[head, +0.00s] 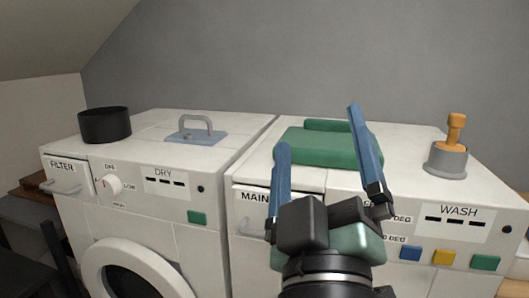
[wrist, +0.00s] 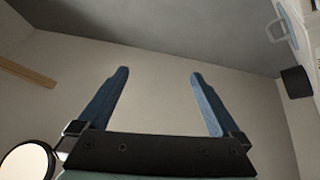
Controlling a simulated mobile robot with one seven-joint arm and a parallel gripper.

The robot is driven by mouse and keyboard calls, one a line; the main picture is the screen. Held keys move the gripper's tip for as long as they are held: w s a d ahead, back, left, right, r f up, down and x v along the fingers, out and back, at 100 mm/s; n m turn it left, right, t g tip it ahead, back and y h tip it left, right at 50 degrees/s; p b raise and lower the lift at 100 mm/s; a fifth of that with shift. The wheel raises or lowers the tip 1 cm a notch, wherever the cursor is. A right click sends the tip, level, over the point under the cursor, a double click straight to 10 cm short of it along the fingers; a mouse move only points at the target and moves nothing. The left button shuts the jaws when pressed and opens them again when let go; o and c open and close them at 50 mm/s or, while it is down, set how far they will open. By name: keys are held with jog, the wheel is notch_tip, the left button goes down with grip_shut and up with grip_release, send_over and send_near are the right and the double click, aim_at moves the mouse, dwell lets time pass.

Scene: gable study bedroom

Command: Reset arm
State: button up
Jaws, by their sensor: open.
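My gripper (head: 318,128) is raised in front of the right-hand washing machine in the head view. Its two blue fingers stand wide apart and point up, with nothing between them that it holds. In the wrist view my gripper (wrist: 158,75) is also open and empty, against bare wall and sloped ceiling. My arm hides part of the washer's front panel, including part of the drawer marked MAIN (head: 254,197).
A dryer (head: 170,218) stands left of the washer (head: 400,190). On top are a black pot (head: 105,126), a blue plate with a grey handle (head: 197,135), a green block (head: 315,148) and a grey cup with an orange-handled tool (head: 447,160). A dark chair (head: 45,245) is at lower left.

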jog(key=s+a+r+m+t+y, duration=0.1)
jog(key=s+a+r+m+t, duration=0.15)
jog(key=r, duration=0.35)
jog(key=s+a+r+m+t+y, duration=0.1)
jog(key=s+a+r+m, duration=0.2)
jog(key=s+r, duration=0.15)
notch_tip(320, 180, up, 14)
jog(key=m+p, duration=0.1)
jog(key=p, duration=1.2)
jog(key=shift+s+a+r, duration=0.15)
jog(key=shift+r, duration=0.05)
